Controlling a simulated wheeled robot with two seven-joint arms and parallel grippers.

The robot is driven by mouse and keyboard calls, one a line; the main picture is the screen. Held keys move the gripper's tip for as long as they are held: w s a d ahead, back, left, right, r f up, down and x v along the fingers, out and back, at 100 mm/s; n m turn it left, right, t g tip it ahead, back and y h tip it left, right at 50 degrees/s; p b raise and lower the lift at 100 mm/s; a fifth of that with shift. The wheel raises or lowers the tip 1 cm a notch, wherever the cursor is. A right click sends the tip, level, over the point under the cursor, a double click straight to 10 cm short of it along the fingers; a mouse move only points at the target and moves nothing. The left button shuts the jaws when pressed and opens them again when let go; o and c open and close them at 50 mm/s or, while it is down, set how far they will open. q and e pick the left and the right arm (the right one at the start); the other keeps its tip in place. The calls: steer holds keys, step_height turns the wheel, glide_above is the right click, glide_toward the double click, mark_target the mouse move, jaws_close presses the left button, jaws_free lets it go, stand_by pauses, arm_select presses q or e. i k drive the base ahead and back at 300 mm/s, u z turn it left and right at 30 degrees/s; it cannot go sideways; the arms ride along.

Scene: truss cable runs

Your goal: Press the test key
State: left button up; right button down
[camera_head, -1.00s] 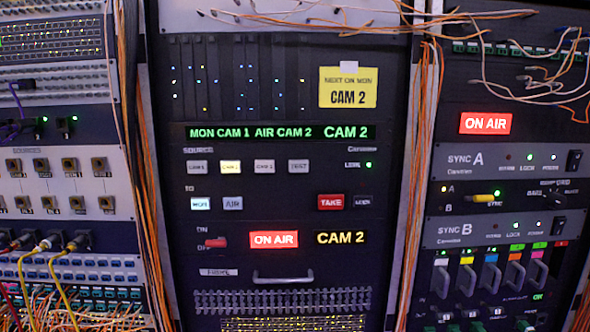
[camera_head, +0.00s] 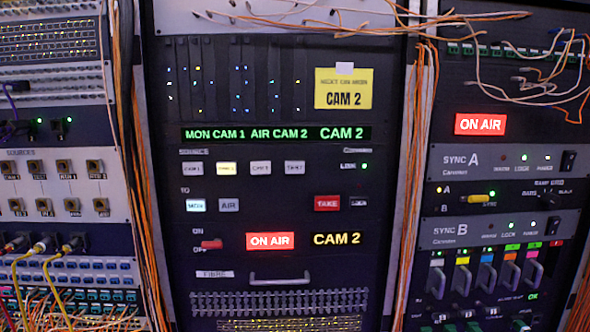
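The test key (camera_head: 295,168) is the rightmost of the pale keys in the source row on the middle rack panel. Its lettering is blurred and it looks unlit. In the same row, the CAM 2 key (camera_head: 226,168) glows yellowish, while the CAM 1 key (camera_head: 192,168) and the CAM 3 key (camera_head: 261,168) look unlit. Below, the MON key (camera_head: 196,205) is lit and the AIR key (camera_head: 229,205) is grey. A red TAKE key (camera_head: 327,203) sits to the right. Neither of my grippers is in view.
A green display (camera_head: 277,134) reads MON CAM 1, AIR CAM 2. A yellow note (camera_head: 343,89) says CAM 2. A red lever switch (camera_head: 211,244) sits left of the ON AIR sign (camera_head: 270,241). Orange cables (camera_head: 414,170) hang beside the panel; a handle (camera_head: 281,278) sticks out below.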

mark_target(290, 167)
steer(key=u, duration=0.6)
steer(key=k, duration=0.65)
steer(key=u, duration=0.6)
steer(key=i, duration=1.1)
steer(key=z, duration=0.75)
